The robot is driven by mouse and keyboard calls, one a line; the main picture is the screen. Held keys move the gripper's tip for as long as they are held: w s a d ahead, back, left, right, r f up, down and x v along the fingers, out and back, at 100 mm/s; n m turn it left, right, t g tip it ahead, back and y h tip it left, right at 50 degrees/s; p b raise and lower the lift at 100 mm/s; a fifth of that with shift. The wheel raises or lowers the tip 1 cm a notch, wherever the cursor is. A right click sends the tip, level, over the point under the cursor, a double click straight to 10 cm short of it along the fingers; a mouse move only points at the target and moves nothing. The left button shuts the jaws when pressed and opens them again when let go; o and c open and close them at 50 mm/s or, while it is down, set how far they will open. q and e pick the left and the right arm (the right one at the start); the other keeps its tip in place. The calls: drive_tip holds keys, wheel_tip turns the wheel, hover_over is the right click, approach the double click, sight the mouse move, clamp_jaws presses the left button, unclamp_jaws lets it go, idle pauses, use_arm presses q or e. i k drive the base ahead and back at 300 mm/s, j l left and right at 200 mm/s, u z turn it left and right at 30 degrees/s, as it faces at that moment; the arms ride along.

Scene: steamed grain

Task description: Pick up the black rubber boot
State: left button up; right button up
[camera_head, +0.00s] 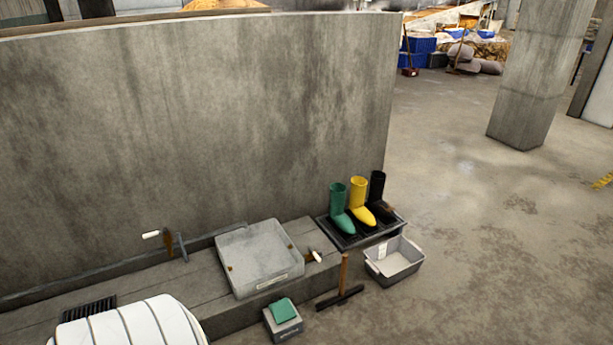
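The black rubber boot (377,188) stands upright at the right end of a row of boots, against the concrete wall. Its foot is partly hidden behind the yellow boot (360,199). A green boot (338,208) stands to the left of the yellow one. The boots stand on a dark tray (348,243). Neither of my grippers is in view.
A grey bin (394,266) sits on the floor in front of the tray. A T-shaped wooden-handled tool (343,284) and a small box with a green cloth (283,312) stand nearby. The floor to the right is open.

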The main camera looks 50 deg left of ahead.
sight(375, 204)
drive_tip(key=u, duration=1.25)
